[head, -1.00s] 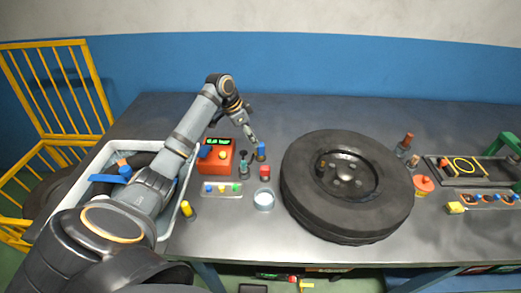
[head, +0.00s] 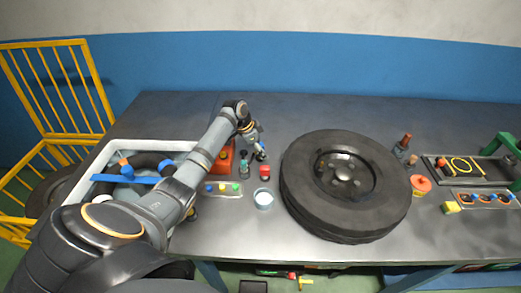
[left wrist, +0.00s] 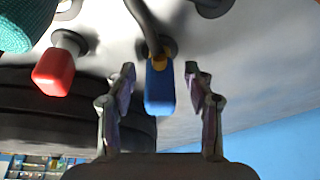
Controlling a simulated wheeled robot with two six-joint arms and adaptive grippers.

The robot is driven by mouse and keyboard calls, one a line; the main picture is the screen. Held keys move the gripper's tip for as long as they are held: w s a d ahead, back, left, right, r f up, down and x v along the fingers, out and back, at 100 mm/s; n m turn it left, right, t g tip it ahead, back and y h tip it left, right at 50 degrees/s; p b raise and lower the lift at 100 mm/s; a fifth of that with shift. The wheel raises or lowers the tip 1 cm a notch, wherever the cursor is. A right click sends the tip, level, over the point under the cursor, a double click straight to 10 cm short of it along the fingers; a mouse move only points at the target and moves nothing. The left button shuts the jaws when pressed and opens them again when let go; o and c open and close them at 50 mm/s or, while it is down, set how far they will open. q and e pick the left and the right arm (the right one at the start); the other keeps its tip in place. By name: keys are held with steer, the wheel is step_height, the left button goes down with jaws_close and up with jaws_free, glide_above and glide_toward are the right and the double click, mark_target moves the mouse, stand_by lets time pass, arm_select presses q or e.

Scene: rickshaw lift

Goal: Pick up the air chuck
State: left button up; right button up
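The air chuck appears to be the blue-handled piece (left wrist: 160,88) with a yellow collar and a dark hose, seen in the left wrist view. It stands on a round base. My left gripper (left wrist: 160,100) is open, with one finger on each side of the blue handle and a visible gap on both sides. In the head view my left gripper (head: 259,151) is over the same spot, left of the tire, and mostly covers the chuck. My right gripper is not in view.
The tire (head: 300,200) lies just right of the gripper. A red-capped piece (head: 265,171), a green piece (head: 244,168), a water bowl (head: 264,199) and a tray of caps (head: 229,191) stand close in front. My arm partly hides the red box (head: 226,159).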

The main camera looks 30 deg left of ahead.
arm_select(q)
jaws_close()
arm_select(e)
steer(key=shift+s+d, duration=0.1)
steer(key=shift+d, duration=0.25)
arm_select(q)
steer(key=shift+r, duration=0.1)
